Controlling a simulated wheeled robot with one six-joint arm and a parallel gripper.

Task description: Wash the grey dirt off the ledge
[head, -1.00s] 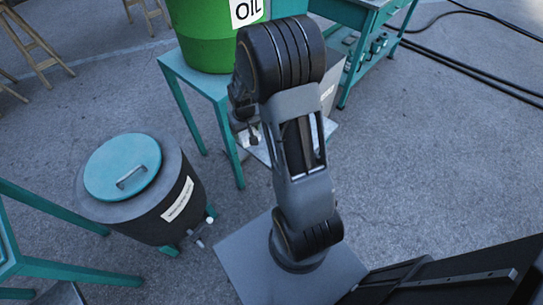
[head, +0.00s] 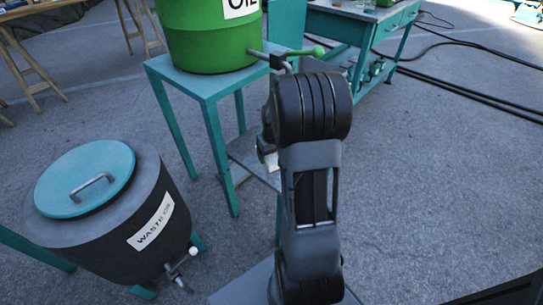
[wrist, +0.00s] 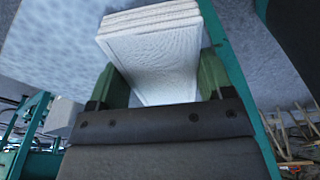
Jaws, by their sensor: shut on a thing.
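My gripper (wrist: 160,88) is shut on a white, layered block or folded pad (wrist: 155,58), held between two green fingers in the wrist view. In the head view my gripper (head: 266,142) is small and partly behind my arm, with a pale bit of the pad (head: 271,161) below it. It is at the teal stand, just over its low grey shelf (head: 242,152). A mottled pale grey surface (wrist: 55,40) lies beyond the pad in the wrist view. I cannot tell if either is the ledge, and I make out no distinct grey dirt.
A dark waste oil drum (head: 112,240) with a teal lid is at left. Black cables (head: 460,90) cross the floor at right. Open floor (head: 440,180) lies right of my arm.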

